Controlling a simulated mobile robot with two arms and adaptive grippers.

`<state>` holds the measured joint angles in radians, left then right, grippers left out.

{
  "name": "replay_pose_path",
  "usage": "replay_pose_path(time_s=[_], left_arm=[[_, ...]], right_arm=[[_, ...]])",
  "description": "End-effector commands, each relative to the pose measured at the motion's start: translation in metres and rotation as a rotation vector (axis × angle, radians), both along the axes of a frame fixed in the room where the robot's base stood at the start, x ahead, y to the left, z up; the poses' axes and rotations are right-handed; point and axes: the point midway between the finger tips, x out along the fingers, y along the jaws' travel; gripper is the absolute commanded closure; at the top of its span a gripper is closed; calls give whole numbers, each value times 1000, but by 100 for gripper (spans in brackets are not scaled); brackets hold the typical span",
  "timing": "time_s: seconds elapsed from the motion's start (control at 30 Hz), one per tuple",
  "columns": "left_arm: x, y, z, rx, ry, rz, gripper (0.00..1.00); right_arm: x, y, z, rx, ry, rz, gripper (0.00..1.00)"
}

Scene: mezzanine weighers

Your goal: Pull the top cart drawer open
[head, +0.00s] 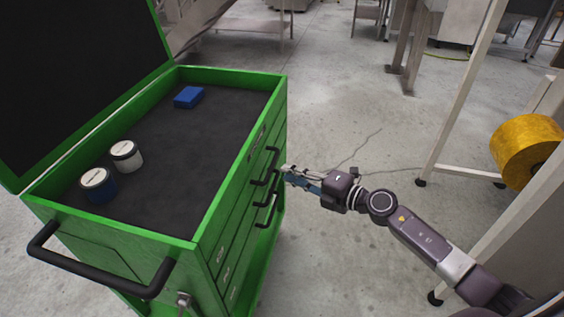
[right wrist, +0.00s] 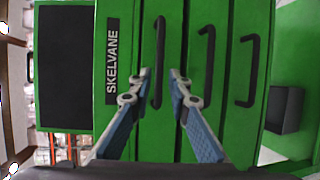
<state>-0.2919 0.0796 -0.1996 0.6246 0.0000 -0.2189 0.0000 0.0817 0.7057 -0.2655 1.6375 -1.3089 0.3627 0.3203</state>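The green tool cart (head: 75,218) stands at left in the head view with its lid up. Its drawers look shut, their fronts facing right. The top drawer's black bar handle (right wrist: 160,50) is beside the SKELVANE label in the right wrist view and also shows in the head view (head: 273,151). My right gripper (head: 285,171) is at the drawer handles. In the right wrist view its open fingers (right wrist: 160,73) lie on either side of the top handle, with a gap visible on each side. I cannot tell how deep they reach. My left gripper is not in view.
Two lidded jars (head: 126,156) (head: 98,185) and a blue block (head: 188,97) sit on the cart's dark top. Lower handles (right wrist: 206,65) (right wrist: 249,70) are close beside the right finger. A yellow roll (head: 527,148) is on a frame at right. Floor between is clear.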

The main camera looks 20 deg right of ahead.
Motion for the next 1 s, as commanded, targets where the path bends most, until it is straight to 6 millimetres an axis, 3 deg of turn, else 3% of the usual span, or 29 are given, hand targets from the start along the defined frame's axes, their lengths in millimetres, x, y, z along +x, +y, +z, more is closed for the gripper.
replay_pose_path(time_s=[0.23,0.5,0.9,1.0], left_arm=[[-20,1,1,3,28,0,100],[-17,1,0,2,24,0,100],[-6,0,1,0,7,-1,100],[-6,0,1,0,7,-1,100]], right_arm=[[26,17,-4,2,-3,-1,83],[56,36,-12,2,-1,-2,83],[63,40,-14,0,-1,-2,83],[63,40,-14,0,-1,-2,93]])
